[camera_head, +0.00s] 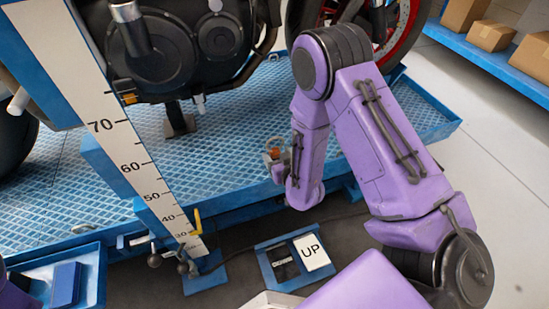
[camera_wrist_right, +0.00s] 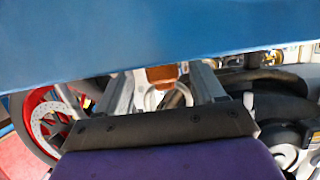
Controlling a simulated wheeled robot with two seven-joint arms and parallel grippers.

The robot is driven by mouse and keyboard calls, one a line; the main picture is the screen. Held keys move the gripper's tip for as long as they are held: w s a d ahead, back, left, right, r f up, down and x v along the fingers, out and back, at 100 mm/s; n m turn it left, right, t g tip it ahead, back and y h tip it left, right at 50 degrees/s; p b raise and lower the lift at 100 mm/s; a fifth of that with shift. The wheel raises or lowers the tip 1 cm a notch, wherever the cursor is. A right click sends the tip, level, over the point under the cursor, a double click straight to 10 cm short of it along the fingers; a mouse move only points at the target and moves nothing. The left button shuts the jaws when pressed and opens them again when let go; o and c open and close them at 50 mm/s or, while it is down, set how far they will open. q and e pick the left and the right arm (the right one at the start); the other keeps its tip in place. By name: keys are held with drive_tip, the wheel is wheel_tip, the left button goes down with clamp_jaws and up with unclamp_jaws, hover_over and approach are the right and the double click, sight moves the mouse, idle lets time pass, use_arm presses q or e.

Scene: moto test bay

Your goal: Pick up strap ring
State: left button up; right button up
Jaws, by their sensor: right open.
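An orange-brown strap piece (camera_wrist_right: 163,73) shows in the right wrist view just under a blue edge, with a pale metal ring (camera_wrist_right: 152,97) below it. My right gripper (camera_wrist_right: 163,84) is open, with one grey finger on each side of the ring and strap. I cannot tell whether the fingers touch them. In the head view, my right gripper (camera_head: 272,158) is at the blue platform's front side, partly hidden by my purple forearm. A small orange spot (camera_head: 274,145) shows at its fingers. My left gripper is out of view.
The blue lift platform (camera_head: 70,190) carries a motorcycle (camera_head: 190,45). A white height scale (camera_head: 130,150) stands in front. A pedal box marked UP (camera_head: 312,252) lies on the floor. A blue tray (camera_head: 95,275) is at lower left, and a shelf (camera_head: 490,55) with boxes at upper right.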

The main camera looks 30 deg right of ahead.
sight(277, 157)
drive_tip(key=x, duration=0.1)
drive_tip(key=b+x, duration=0.1)
drive_tip(key=x, duration=0.1)
drive_tip(key=shift+w+a+f, duration=0.1)
drive_tip(key=shift+w+f, duration=0.05)
drive_tip(key=shift+f, duration=0.2)
drive_tip(key=shift+w, duration=0.45)
drive_tip(key=c, duration=1.2)
wheel_tip(277, 157, up, 3)
drive_tip(key=shift+r+p, duration=0.15)
drive_tip(key=shift+p, duration=0.9)
drive_tip(key=shift+c, duration=0.2)
drive_tip(key=s+a+r+p, duration=0.3)
drive_tip(key=s+r+p, duration=0.1)
drive_tip(key=s+r, duration=0.1)
drive_tip(key=s+a+r+p, duration=0.2)
drive_tip(key=s+r+p, duration=0.2)
drive_tip(key=s, duration=0.3)
drive_tip(key=shift+s+a+r+p, duration=0.35)
drive_tip(key=shift+s+a+p, duration=0.05)
drive_tip(key=shift+p, duration=0.2)
